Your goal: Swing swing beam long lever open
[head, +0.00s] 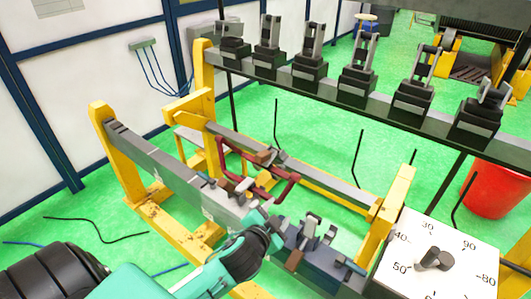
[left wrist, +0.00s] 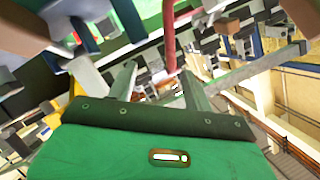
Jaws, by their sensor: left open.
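A dark red bent lever (head: 272,197) is mounted on the grey beam (head: 160,162) of the yellow-ended frame. It forms an open loop over the beam. My left gripper (head: 268,222) comes from the lower left and sits just below the lever's near part, over the beam. In the left wrist view, my left gripper's two fingers (left wrist: 160,82) stand apart. A red bar (left wrist: 170,38), apparently the lever, ends between or just beyond them. I cannot tell whether the fingers touch it. My right gripper is not in view.
Grey clamps (head: 310,235) stand on the beam to the right of my left gripper. A white dial board (head: 435,262) is at the lower right. A dark rail (head: 330,92) with several black clamp units runs behind. A red bucket (head: 497,190) stands at the right on the green floor.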

